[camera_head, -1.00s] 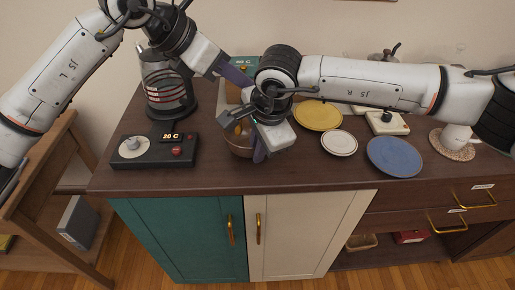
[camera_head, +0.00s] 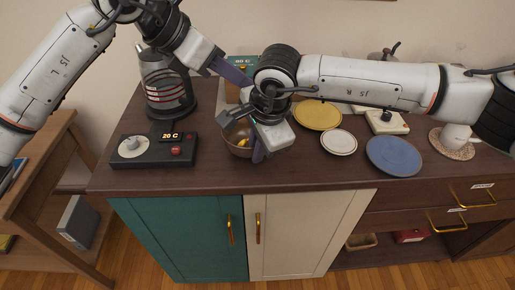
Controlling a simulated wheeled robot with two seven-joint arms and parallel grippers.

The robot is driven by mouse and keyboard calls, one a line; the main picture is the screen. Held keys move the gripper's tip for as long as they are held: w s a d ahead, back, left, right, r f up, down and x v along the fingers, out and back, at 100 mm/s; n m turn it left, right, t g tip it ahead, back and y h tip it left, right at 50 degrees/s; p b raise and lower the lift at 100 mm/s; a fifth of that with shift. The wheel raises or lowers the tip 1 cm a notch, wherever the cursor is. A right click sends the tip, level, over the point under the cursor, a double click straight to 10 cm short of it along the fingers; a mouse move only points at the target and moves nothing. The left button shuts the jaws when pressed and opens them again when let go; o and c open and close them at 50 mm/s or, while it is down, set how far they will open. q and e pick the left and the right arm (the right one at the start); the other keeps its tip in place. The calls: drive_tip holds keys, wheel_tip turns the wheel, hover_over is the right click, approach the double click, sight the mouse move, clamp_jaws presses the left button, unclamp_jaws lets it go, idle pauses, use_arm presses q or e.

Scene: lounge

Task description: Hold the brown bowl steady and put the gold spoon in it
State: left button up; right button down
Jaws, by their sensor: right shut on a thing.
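The brown bowl (camera_head: 236,152) stands on the dark counter, right of the black control box. A gold piece, which looks like the gold spoon (camera_head: 243,142), shows inside the bowl; the rest of it is hidden. My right gripper (camera_head: 257,143) is at the bowl's right side, shut on its rim, with a purple finger against it. Its body covers the bowl's right and back parts. My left gripper (camera_head: 237,75) is above and behind the bowl, apart from it. Its fingertips are partly hidden behind my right wrist, and no spoon shows in it.
A kettle (camera_head: 164,88) stands behind the control box (camera_head: 154,150) at the left. A yellow plate (camera_head: 318,115), a small white plate (camera_head: 339,142) and a blue plate (camera_head: 394,156) lie to the right. The counter's front edge is clear.

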drive_tip(key=shift+d+f, duration=0.2)
use_arm(q)
drive_tip(key=v, duration=1.1)
use_arm(e)
drive_tip(key=c, duration=1.8)
unclamp_jaws()
drive_tip(key=shift+w, duration=0.1)
drive_tip(key=shift+r, duration=0.1)
drive_tip(key=shift+a+r, duration=0.1)
